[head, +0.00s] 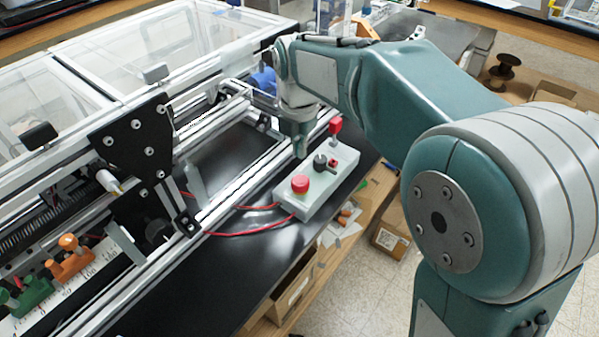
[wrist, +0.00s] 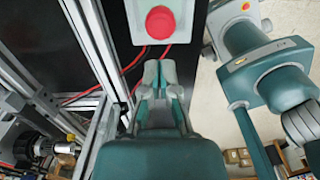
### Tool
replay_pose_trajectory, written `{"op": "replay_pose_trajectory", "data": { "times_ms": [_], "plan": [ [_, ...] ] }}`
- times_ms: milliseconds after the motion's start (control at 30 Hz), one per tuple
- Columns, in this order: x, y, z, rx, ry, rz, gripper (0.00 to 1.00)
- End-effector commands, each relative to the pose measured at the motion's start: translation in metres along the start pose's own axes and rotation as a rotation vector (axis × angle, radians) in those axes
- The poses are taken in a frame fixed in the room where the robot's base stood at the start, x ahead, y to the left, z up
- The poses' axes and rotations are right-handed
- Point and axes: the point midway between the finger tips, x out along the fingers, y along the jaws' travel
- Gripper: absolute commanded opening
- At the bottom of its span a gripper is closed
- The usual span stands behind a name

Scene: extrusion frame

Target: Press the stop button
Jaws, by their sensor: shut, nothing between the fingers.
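The stop button is a round red button (head: 300,184) on the near end of a light grey control box (head: 318,200), which lies on the black bench top. In the wrist view the red button (wrist: 160,22) sits at the top middle, just beyond my fingertips. My gripper (head: 301,150) points down above the far left side of the box, apart from the red button. In the wrist view my gripper (wrist: 158,68) has its fingers together, with nothing between them. The box's far part is cut off in the wrist view.
A black knob (head: 321,163) and an upright red part (head: 335,127) stand farther along the box. Red cables (head: 240,233) run left from it. The aluminium extrusion frame (head: 230,205) runs along the left. The black bench top (head: 240,265) is clear in front.

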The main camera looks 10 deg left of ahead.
Motion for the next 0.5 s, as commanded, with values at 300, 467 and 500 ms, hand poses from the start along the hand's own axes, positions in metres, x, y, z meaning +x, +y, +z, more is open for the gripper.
{"op": "replay_pose_trajectory", "data": {
  "times_ms": [300,467,500],
  "plan": [
    [0.057,-0.001,0.000,0.000,0.002,-0.001,0.00],
    [0.073,-0.001,0.000,0.000,0.002,0.000,0.00],
    [0.075,-0.001,0.000,0.000,0.001,0.001,0.00]
  ]
}}
